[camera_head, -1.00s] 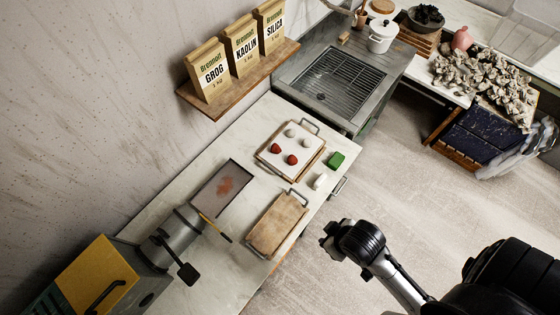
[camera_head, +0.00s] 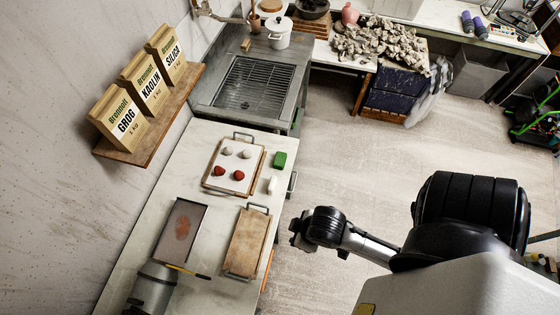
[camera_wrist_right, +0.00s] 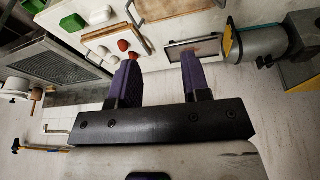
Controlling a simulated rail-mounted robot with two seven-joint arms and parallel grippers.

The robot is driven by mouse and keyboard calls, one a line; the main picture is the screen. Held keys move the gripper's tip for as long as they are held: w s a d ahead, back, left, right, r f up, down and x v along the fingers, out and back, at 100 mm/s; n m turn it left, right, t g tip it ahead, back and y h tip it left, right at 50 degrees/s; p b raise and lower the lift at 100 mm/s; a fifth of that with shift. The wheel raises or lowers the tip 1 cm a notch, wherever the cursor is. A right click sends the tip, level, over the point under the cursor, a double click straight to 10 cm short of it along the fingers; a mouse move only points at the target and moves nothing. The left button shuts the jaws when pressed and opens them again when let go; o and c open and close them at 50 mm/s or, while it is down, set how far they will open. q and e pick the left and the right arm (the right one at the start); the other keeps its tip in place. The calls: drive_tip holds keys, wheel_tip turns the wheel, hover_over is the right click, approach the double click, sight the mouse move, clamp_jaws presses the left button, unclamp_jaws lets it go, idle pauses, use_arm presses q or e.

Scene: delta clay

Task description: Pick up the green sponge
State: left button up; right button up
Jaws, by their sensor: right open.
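The green sponge (camera_head: 279,160) lies on the pale counter, just right of the white board with balls. In the right wrist view a green block (camera_wrist_right: 72,23) that looks like it shows near the upper left. My right gripper (camera_head: 299,230) is in front of the counter's edge, nearer than the sponge and apart from it. In its wrist view the two purple fingers (camera_wrist_right: 160,58) are spread with nothing between them. The right gripper's fingertips are small and dark in the head view. My left gripper is not in view.
A white block (camera_head: 272,185) lies beside the sponge. A handled board (camera_head: 257,168) carries red and pale balls. A bare wooden board (camera_head: 245,243) and a grey tray (camera_head: 178,233) lie nearer. A sink-like grated unit (camera_head: 248,85) stands beyond. The floor right of the counter is open.

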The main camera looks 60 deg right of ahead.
drive_tip(key=o, duration=0.8)
drive_tip(key=shift+w, duration=0.1)
